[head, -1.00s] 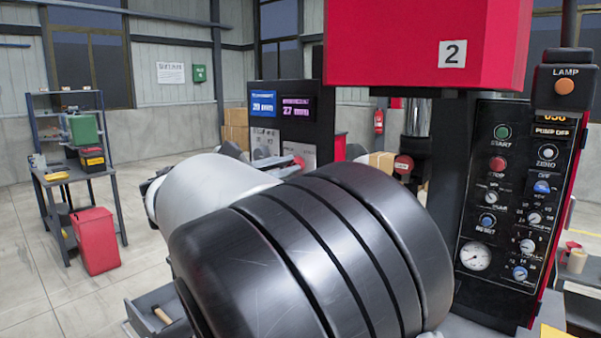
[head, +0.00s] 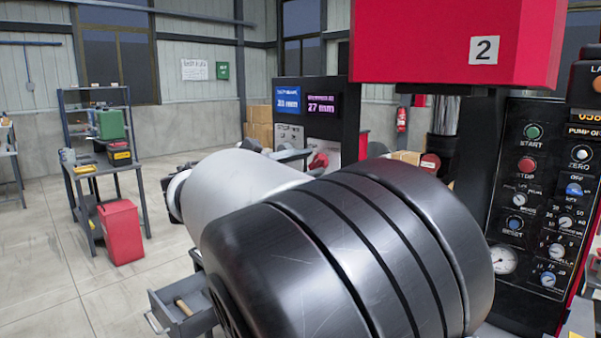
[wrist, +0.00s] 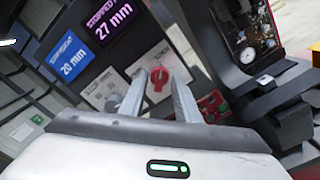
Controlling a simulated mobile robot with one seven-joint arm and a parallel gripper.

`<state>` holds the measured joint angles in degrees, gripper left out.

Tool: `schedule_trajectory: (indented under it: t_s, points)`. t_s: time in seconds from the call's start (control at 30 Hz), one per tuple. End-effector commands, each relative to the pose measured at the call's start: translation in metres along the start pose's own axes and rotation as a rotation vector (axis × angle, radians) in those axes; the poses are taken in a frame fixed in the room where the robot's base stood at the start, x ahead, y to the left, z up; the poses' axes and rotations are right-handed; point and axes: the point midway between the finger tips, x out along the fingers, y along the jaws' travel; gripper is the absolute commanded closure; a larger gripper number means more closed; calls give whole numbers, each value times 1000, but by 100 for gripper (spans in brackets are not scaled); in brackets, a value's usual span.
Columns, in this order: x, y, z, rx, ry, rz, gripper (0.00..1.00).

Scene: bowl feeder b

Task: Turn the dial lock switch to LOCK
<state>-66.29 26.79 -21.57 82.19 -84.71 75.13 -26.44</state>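The red dial lock switch (wrist: 158,82) is on a light plate on the dark cabinet, below the screens, in the wrist view. Its small lettering is too blurred to read. My gripper (wrist: 160,75) is open, with its two fingers apart and the red knob showing between their tips. I cannot tell whether the fingers touch it or how deep they reach around it. In the head view, the red knob (head: 320,160) shows just beyond my arm, which hides most of the gripper.
The cabinet carries a blue screen (head: 289,100) and a purple screen (head: 321,103). A red press head (head: 440,40) and a control panel (head: 545,190) stand at the right. A drawer (head: 180,313) sticks out at lower left. Open floor lies left, near a red bin (head: 121,231).

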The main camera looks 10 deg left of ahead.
Motion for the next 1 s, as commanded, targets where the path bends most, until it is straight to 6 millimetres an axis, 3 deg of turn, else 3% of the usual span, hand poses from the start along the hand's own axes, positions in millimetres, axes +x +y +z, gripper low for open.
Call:
schedule_trajectory:
  t_s: [0.6,0.8,1.0]
  points:
    - [-139,1,0,1,4,3,70]
    - [-160,0,0,1,2,1,70]
    - [-165,0,0,1,1,0,70]
